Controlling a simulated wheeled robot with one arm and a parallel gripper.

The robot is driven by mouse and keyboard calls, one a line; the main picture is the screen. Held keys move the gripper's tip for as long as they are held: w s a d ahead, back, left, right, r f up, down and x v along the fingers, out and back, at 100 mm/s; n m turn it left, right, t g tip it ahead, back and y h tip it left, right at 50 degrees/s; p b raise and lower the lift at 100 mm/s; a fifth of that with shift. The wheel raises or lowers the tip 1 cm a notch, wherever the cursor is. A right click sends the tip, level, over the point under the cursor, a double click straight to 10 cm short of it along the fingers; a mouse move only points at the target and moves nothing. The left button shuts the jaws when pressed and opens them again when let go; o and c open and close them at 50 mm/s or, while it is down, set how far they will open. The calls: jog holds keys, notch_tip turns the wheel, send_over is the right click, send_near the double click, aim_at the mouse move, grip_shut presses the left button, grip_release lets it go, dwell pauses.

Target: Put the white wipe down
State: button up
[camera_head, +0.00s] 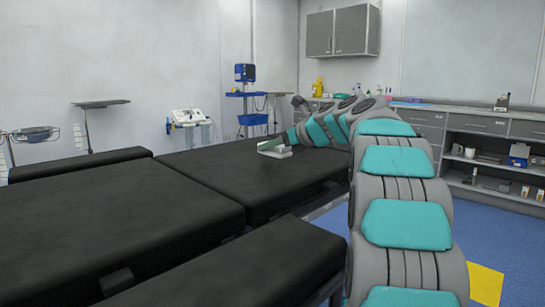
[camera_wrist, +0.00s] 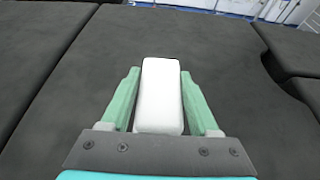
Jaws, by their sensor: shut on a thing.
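The white wipe (camera_wrist: 160,95) is a white rounded block between the two green fingers of my gripper (camera_wrist: 160,85) in the wrist view. My gripper is shut on it. In the head view, the wipe (camera_head: 275,152) shows small and pale at the end of my arm, at or just above the black operating table (camera_head: 215,165). I cannot tell whether its underside touches the table. The black table top (camera_wrist: 235,75) fills most of the wrist view around the wipe.
The table is split into several black padded sections with gaps between them. Its surface around the wipe is clear. A medical cart (camera_head: 188,118) and a blue-topped stand (camera_head: 245,75) are behind. Grey cabinets (camera_head: 480,125) with shelves line the right wall.

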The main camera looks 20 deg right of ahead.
aim_at(274, 155)
jog(key=shift+w+d+f, duration=0.1)
jog(key=shift+w+d, duration=0.1)
jog(key=shift+w, duration=0.45)
jog(key=shift+f+b, duration=0.5)
jog(key=shift+f, duration=1.15)
jog(key=shift+f, duration=0.1)
jog(key=o, duration=1.3)
jog(key=shift+s+r, duration=0.2)
jog(key=shift+s, duration=0.05)
jog(key=v, duration=1.1)
jog(key=shift+s+d+r+p, duration=0.1)
jog(key=shift+s+d+p, duration=0.1)
jog(key=shift+p, duration=0.2)
